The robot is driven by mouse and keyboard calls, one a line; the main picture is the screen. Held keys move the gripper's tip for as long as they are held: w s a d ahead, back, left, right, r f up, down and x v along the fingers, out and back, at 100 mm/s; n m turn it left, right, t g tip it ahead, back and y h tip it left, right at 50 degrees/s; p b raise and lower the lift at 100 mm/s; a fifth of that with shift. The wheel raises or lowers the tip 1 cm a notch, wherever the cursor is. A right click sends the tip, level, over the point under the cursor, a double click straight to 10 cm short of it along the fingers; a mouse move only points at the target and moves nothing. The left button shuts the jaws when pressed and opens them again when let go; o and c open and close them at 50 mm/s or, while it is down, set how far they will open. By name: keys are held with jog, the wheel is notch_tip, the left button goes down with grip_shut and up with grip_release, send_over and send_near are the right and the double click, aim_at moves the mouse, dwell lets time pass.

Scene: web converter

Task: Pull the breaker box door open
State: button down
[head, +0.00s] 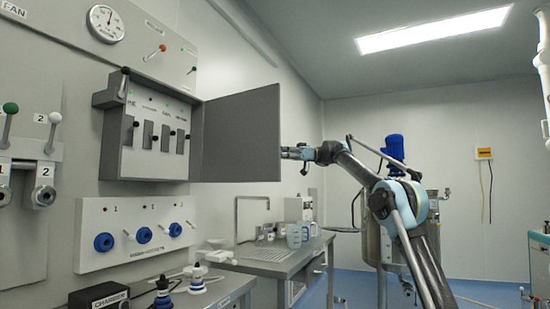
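The breaker box (112,150) is a grey cabinet on the wall at left. Its dark grey door (240,137) stands wide open, swung out to the right of the box. The switches and small lights inside the box are exposed. My arm reaches in from the lower right. My gripper (287,152) is at the door's free right edge, small and seen from the side. I cannot tell whether it touches the door or whether its fingers are open or shut.
Below the box is a white panel (90,250) with blue knobs. A bench (292,254) with a sink tap (238,210) and a measuring jug (294,236) stands beneath the door. A steel tank with a blue motor (394,150) is behind my arm. Air right of the door is free above the arm.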

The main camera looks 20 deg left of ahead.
jog(key=shift+w+d, duration=0.1)
jog(key=shift+d, duration=0.1)
jog(key=c, duration=1.7)
grip_release()
jog(key=shift+d, duration=0.2)
jog(key=shift+a, duration=0.1)
jog(key=v, duration=1.2)
jog(key=shift+w, duration=0.15)
